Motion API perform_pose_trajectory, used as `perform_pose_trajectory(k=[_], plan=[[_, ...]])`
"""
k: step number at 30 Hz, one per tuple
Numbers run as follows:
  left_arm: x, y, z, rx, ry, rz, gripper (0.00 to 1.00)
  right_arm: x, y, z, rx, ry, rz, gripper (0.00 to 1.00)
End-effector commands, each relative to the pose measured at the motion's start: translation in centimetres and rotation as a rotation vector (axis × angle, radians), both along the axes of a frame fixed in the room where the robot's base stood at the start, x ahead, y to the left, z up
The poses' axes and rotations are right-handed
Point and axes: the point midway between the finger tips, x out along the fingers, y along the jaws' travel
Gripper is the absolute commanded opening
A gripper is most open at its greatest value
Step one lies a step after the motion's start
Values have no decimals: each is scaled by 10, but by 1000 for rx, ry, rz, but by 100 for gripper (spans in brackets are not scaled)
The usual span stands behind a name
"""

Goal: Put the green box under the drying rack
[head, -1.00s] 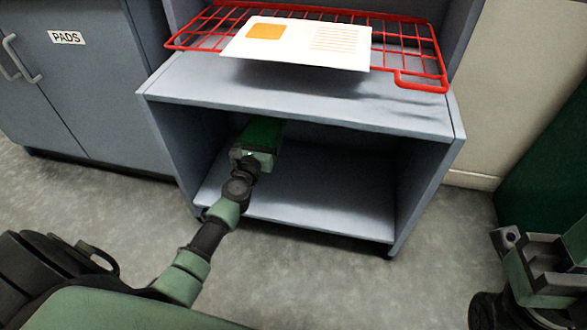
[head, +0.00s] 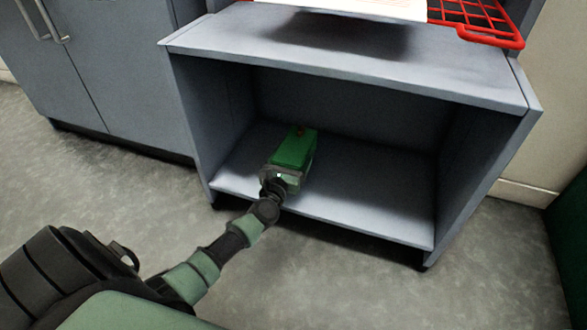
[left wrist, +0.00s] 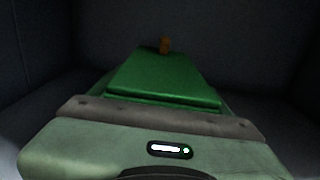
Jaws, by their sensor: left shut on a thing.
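The green box (head: 297,147) is inside the open lower compartment of the grey cabinet, left of its middle. My left gripper (head: 284,174) is shut on the near end of the box. The box also fills the middle of the left wrist view (left wrist: 165,75), beyond my gripper (left wrist: 160,115). I cannot tell whether the box touches the compartment floor (head: 365,200). The red drying rack (head: 480,18) is above the cabinet's shelf board (head: 340,50), partly cut off by the top edge. My right gripper is out of view.
A white printed sheet or panel (head: 370,8) covers part of the rack. The compartment's right side is empty, bounded by a side wall (head: 480,150). A closed grey cupboard (head: 110,80) stands to the left. Bare floor (head: 350,290) lies in front.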

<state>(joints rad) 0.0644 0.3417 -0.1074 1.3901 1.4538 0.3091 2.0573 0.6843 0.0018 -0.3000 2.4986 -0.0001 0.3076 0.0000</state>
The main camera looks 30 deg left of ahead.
Motion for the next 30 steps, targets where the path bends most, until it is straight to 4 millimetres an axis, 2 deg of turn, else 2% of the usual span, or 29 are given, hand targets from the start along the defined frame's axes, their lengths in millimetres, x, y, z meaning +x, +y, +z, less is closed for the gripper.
perform_pose_trajectory(k=[2, 6, 17, 18, 20, 21, 30], plan=[[0, 0, -12, 3, 0, 0, 34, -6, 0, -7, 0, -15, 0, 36], [0, 0, -33, 2, -1, 0, 34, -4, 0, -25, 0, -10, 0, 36], [0, 0, -35, -1, 0, 0, 34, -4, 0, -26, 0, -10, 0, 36], [0, 0, -36, 0, 1, 0, 81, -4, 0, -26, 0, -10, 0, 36], [0, 0, -35, 0, 1, 0, 97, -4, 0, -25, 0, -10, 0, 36], [0, 0, -35, 0, 1, 0, 100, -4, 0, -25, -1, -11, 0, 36], [-2, 0, -31, 0, 2, 0, 100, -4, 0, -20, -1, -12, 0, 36]])
